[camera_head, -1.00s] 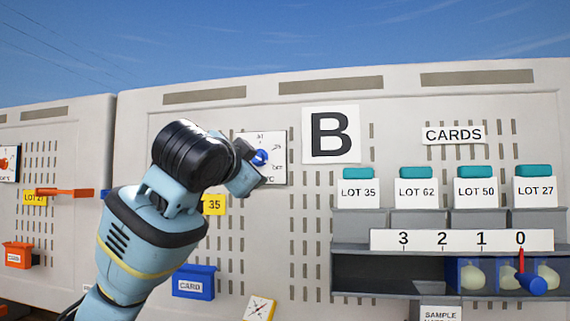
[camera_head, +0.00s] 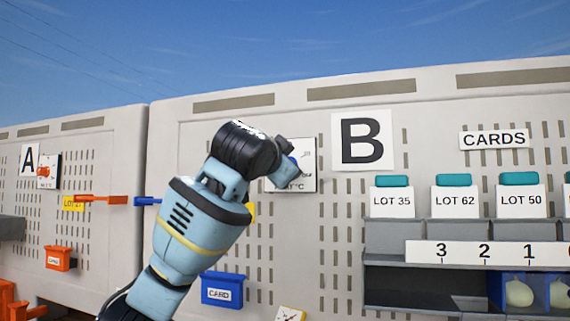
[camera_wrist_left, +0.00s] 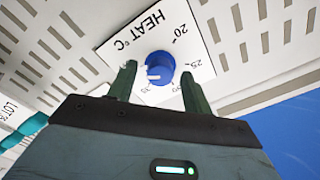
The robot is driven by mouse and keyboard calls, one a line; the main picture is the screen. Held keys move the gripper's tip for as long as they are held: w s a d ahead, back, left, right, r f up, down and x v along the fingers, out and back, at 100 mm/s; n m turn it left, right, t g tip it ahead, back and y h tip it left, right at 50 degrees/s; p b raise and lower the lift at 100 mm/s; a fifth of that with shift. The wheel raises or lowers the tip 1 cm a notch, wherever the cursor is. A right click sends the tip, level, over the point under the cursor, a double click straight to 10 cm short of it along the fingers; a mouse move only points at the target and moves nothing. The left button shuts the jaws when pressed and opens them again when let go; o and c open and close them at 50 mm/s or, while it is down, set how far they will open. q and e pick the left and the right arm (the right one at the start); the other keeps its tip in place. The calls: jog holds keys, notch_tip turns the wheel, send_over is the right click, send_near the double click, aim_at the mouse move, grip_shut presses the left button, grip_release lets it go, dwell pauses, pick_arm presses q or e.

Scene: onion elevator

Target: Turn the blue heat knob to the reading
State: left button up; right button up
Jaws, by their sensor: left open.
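The blue heat knob (camera_wrist_left: 161,64) sits on a white plate marked HEAT °C (camera_wrist_left: 128,42), with numbers such as 20 and 25 around it. A white pointer mark shows on the knob's near left side in the wrist view; its exact reading is unclear. My left gripper (camera_wrist_left: 158,74) is open, with one finger on each side of the knob in that view; contact cannot be told. In the head view the plate (camera_head: 307,177) is partly hidden behind my left gripper (camera_head: 292,164), with only a bit of blue showing. My right gripper is not in view.
A white dial with a needle (camera_head: 291,314) is cut off at the bottom edge. A blue card box (camera_head: 222,290) hangs below my arm. Lot cards (camera_head: 392,203) and a shelf with a numbered strip (camera_head: 470,253) are to the right. Panel A's sign (camera_head: 28,160) is left.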

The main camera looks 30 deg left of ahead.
pick_arm(q)
jog(key=shift+w+a, duration=0.1)
jog(key=shift+w, duration=0.3)
jog(key=shift+c, duration=0.3)
jog(key=c, duration=0.9)
jog(key=shift+n, duration=0.3)
jog(key=shift+a+f+n, duration=0.1)
jog(key=shift+a+n, duration=0.05)
jog(key=shift+n, duration=11.35)
